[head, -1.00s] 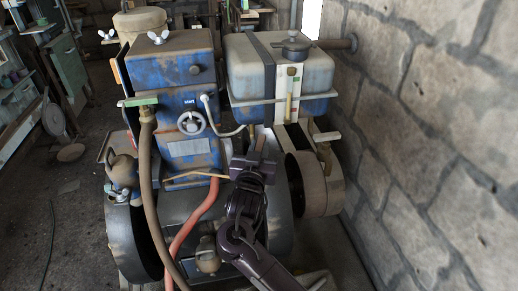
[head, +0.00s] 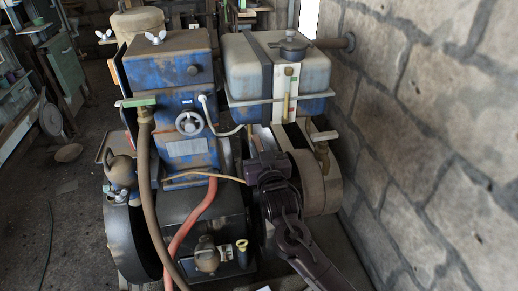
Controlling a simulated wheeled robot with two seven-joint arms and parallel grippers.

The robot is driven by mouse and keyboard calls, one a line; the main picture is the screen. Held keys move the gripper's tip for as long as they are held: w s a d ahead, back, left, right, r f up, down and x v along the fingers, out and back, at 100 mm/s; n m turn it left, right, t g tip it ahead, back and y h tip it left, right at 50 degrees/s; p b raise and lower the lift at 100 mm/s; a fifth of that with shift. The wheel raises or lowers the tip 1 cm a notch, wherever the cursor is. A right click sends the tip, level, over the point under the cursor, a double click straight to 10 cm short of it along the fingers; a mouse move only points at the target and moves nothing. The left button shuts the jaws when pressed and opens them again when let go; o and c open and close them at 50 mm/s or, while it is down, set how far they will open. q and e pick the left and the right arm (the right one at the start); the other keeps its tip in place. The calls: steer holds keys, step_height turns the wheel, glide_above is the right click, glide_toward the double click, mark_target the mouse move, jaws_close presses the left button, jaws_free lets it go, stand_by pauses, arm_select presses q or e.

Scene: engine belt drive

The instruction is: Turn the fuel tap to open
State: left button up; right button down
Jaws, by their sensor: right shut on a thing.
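A brass tap with a pale grey lever (head: 325,136) stands below the right end of the blue and grey tank (head: 250,72); I take it for the fuel tap. Its lever lies nearly level. My right gripper (head: 266,160) is below the tank, left of this tap and apart from its lever in the picture. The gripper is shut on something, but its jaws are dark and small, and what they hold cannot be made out. My left gripper is not in view.
The blue engine block (head: 180,95) has a round handwheel (head: 189,123) and a green-handled valve (head: 139,101). A brown hose (head: 145,185), a red hose (head: 190,228) and a thin pipe (head: 200,174) run near my arm. The stone wall (head: 430,130) closes the right side.

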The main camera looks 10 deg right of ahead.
steer(key=c, duration=1.3)
jaws_free()
steer(key=shift+s, duration=0.25)
steer(key=s+b, duration=0.2)
steer(key=s, duration=0.5)
steer(key=shift+s, duration=0.15)
